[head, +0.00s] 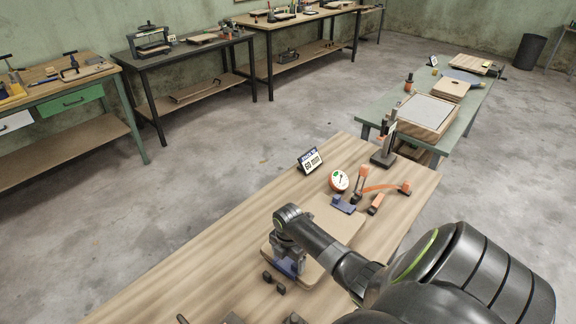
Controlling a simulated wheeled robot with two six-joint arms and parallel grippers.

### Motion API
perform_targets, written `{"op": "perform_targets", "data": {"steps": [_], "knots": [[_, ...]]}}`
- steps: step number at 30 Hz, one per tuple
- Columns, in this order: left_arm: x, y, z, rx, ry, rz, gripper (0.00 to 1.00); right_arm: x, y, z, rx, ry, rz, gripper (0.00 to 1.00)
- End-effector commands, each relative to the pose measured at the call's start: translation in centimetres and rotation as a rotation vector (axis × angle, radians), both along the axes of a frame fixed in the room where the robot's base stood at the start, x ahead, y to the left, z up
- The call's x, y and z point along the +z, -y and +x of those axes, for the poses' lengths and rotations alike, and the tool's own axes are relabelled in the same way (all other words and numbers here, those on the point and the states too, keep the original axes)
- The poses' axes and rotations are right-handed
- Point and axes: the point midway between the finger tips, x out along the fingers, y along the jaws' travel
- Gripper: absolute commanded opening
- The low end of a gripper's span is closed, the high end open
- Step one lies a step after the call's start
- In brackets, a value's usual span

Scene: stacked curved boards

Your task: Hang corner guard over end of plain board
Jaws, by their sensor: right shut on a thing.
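Pale wooden curved boards (335,225) lie on the near workbench, partly hidden behind my right arm. I cannot tell which one is the plain board. My right gripper (287,264) points down at the left end of the boards. It is shut on a small blue piece, which looks like the corner guard (287,269). The guard is at or just over the board end; I cannot tell whether it touches. A second blue piece (343,205) lies beyond the boards. My left gripper is not in view.
On the workbench (215,245), small black blocks (281,289) lie near the gripper. Behind the boards stand a round dial (339,180), a small display (310,161), an orange-armed fixture (382,188) and a dark stand (384,156).

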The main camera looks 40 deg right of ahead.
Motion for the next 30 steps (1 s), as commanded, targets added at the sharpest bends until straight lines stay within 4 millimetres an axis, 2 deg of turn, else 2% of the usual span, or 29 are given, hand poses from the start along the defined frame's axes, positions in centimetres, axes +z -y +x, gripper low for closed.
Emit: {"op": "perform_targets", "data": {"steps": [13, 14, 18, 26, 30], "knots": [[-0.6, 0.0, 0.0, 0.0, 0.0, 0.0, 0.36, -1.0, 0.0, 0.0, 0.0, 0.0, 0.0, 0.59], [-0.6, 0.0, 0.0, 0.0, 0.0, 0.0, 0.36, -0.9, 0.0, 0.0, 0.0, 0.0, 0.0, 0.83], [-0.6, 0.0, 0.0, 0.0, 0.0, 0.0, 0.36, -0.9, 0.0, 0.0, 0.0, 0.0, 0.0, 1.0], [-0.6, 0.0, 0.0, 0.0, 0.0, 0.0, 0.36, -0.8, 0.0, 0.0, 0.0, 0.001, 0.0, 1.0], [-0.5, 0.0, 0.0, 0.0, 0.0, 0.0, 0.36, 0.3, 0.1, 0.1, 0.0, 0.002, -0.002, 1.0]]}}
